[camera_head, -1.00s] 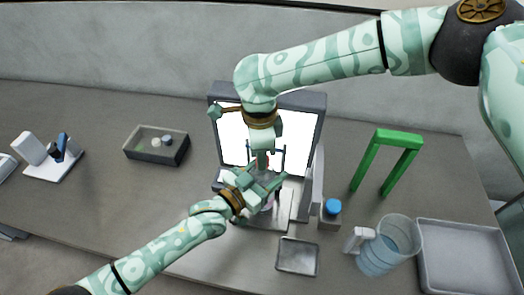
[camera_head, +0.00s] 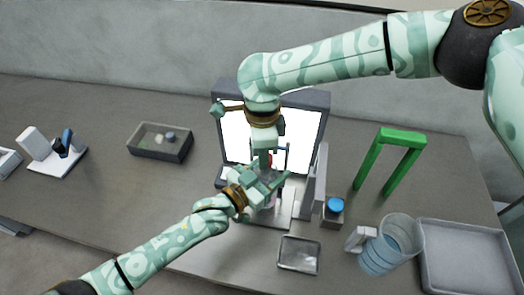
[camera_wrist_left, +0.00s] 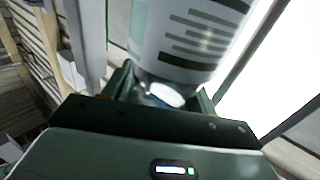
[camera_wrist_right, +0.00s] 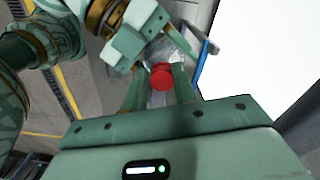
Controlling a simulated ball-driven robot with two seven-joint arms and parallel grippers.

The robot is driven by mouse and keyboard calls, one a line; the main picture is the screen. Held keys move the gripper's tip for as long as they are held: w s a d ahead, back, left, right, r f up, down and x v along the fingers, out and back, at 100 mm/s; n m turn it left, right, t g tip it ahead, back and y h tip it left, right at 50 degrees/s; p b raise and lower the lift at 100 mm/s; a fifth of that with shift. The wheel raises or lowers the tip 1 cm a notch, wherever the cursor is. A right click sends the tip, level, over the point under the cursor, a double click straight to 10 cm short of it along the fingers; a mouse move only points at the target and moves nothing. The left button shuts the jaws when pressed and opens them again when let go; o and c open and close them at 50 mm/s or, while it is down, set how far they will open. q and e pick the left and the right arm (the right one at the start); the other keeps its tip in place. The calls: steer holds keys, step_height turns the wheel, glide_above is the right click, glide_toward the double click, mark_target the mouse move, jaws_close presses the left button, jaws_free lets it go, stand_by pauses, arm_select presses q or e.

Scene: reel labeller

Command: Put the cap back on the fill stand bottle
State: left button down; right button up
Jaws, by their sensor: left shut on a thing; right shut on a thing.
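The bottle, clear with a printed label, stands in front of the bright panel; its label shows large in the left wrist view (camera_wrist_left: 190,40) and its clear upper part in the right wrist view (camera_wrist_right: 168,52). My left gripper (camera_head: 270,183) is shut around the bottle from the side. My right gripper (camera_head: 264,160) points down from above and is shut on the red cap (camera_wrist_right: 161,76). The cap is at the bottle's top end. I cannot tell whether it touches the neck. In the head view the grippers hide most of the bottle and cap.
A lit white panel (camera_head: 306,130) stands close behind. A blue-topped container (camera_head: 334,207), a jug (camera_head: 388,250) and a green frame (camera_head: 402,138) are to the right. A small tray (camera_head: 298,268) lies in front, a grey box (camera_head: 140,150) at left. The table between box and panel is clear.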

steer(key=shift+s+f, duration=0.3)
steer(key=shift+s, duration=0.15)
steer(key=o, duration=0.9)
steer(key=shift+w, duration=0.2)
steer(key=shift+w+r, duration=0.15)
steer(key=shift+w, duration=0.05)
steer(key=shift+r, duration=2.3)
steer(key=shift+c, duration=0.3)
